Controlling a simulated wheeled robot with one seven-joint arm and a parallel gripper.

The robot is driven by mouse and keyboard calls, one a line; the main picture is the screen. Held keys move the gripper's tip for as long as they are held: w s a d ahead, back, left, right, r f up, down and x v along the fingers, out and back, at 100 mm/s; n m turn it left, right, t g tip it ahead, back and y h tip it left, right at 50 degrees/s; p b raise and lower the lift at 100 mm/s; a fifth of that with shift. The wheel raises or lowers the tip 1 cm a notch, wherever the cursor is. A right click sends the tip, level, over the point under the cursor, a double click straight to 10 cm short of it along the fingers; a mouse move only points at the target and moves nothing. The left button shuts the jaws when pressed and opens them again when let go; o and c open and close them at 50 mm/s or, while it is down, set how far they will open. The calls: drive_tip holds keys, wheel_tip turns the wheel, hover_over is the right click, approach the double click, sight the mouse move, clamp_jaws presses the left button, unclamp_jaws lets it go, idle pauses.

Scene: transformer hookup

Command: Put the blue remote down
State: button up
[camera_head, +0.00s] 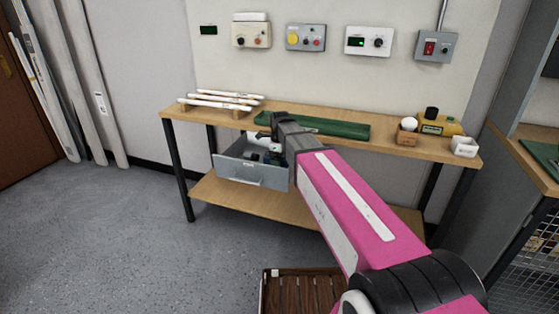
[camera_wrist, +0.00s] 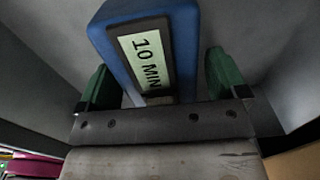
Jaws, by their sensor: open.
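The blue remote (camera_wrist: 112,50) shows up close in the wrist view, with a pale label reading "10 MIN". It lies between the two green fingertips of my gripper (camera_wrist: 158,80). The jaws are open, and the right finger stands clear of the remote; contact at the left finger is hard to tell. In the head view my gripper (camera_head: 272,144) is over the open grey drawer (camera_head: 252,174) under the bench, and small dark and green items show inside. I cannot make out the remote there.
The wooden bench (camera_head: 190,115) carries white tubes (camera_head: 222,99) at left, a green mat (camera_head: 335,128), and a yellow device (camera_head: 440,124) with small boxes at right. Control boxes hang on the wall. A brown slatted crate (camera_head: 300,291) stands on the floor; floor at left is clear.

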drive_tip(key=shift+r, duration=0.1)
wheel_tip(320, 180, up, 12)
drive_tip(key=shift+r, duration=0.1)
idle(0.5)
idle(1.1)
